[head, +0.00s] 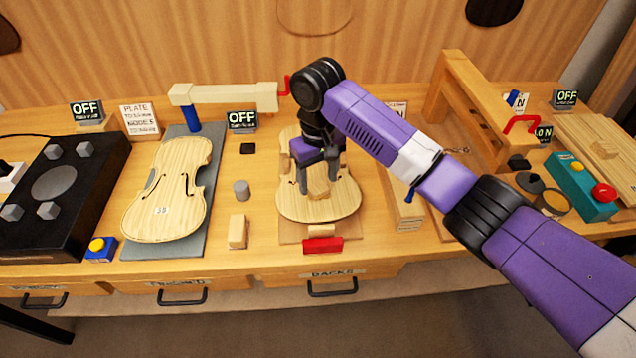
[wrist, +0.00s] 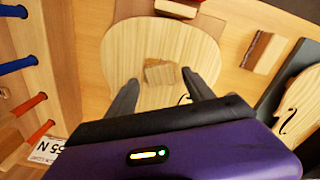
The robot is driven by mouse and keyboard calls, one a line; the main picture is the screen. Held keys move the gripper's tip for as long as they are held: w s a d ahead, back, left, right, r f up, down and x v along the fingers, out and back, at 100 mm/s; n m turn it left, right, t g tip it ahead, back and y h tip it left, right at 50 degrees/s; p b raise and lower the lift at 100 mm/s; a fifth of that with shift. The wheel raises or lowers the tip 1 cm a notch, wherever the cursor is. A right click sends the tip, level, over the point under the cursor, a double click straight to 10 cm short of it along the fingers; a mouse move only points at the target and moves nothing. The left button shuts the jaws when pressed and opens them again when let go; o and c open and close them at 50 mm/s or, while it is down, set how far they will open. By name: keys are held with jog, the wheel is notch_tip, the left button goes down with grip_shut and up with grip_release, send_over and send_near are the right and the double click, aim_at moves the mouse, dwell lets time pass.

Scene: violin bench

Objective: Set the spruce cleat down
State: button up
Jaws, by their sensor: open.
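The spruce cleat, a small pale wooden block (wrist: 160,73), lies on the bare violin plate (wrist: 120,50), toward its wide end. It also shows in the head view (head: 319,188), partly covered by my gripper. My gripper (head: 318,180) points down over the plate (head: 343,203). It is open, with one finger on each side of the cleat; in the wrist view (wrist: 160,84) there are gaps between the fingers and the block. Whether the fingertips touch the plate is hard to tell.
A pale block (head: 238,232) and grey cylinder (head: 241,190) stand left of the plate. A red clamp-like piece (head: 323,246) sits at its front edge. A second violin plate (head: 170,190) lies on a grey board further left. A wooden frame (head: 470,105) rises at right.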

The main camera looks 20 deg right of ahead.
aim_at(318, 188)
notch_tip(318, 188, up, 10)
dwell(0.3)
jog(key=shift+r, duration=0.1)
dwell(0.3)
